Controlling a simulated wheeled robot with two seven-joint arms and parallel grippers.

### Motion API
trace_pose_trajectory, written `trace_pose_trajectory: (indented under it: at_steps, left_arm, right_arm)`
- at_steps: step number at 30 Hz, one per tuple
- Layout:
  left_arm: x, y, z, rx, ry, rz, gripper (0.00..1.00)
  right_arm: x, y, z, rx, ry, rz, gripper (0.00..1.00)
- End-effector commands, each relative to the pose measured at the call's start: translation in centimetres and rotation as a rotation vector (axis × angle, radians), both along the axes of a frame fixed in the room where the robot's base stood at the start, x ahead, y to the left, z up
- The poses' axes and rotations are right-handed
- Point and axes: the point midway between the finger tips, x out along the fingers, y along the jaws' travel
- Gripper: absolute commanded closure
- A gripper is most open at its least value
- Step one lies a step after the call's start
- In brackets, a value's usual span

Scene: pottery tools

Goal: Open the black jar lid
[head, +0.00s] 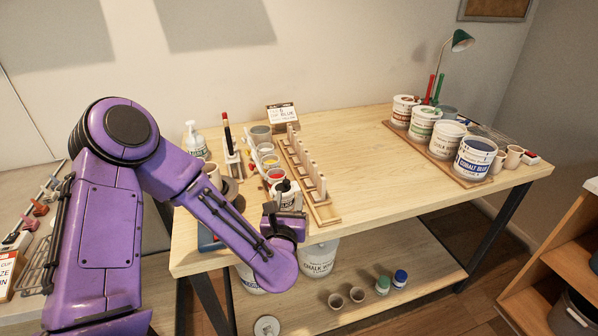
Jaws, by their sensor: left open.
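A small white jar with dark lettering (291,196) stands on the wooden table, left of centre and near the front edge. A dark lid (282,186) shows on its top. My left gripper (284,214) is just in front of the jar and covers its lower part. The gripper is open. I cannot tell whether its fingers touch the jar. My right gripper is not in view.
A wooden rack with pegs (322,186) stands close right of the jar. Paint cups (264,149) are behind it. Several labelled buckets (474,157) stand on a board at the right. The table's middle (375,165) is clear.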

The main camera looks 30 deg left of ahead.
Motion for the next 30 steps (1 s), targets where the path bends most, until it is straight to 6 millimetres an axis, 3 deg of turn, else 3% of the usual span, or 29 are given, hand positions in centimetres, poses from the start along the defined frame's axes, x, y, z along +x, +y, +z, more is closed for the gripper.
trace_pose_trajectory:
  at_steps: [6, 12, 22, 23, 25, 27, 30]
  left_arm:
    - [4.1, 2.9, 0.2, 0.006, 0.004, 0.013, 0.58]
    - [7.7, 4.3, -0.5, 0.006, 0.014, 0.01, 0.58]
    - [8.7, 4.5, -0.8, 0.005, 0.016, 0.005, 0.58]
    - [8.7, 4.5, -0.8, 0.005, 0.016, 0.005, 0.61]
    - [8.7, 4.5, -0.8, 0.005, 0.016, 0.005, 0.84]
    - [8.6, 4.5, -0.8, 0.006, 0.017, 0.006, 1.0]
    - [8.6, 4.5, -0.8, 0.006, 0.017, 0.006, 1.0]
  right_arm:
    - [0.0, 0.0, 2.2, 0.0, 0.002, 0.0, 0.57]
    - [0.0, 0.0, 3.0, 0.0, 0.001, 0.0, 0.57]
    - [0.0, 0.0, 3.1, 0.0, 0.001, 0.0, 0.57]
    - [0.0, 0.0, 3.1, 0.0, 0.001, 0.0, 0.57]
    - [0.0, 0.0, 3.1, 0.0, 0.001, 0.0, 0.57]
    - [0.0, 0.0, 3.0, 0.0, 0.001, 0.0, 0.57]
    - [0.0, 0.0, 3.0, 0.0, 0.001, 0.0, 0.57]
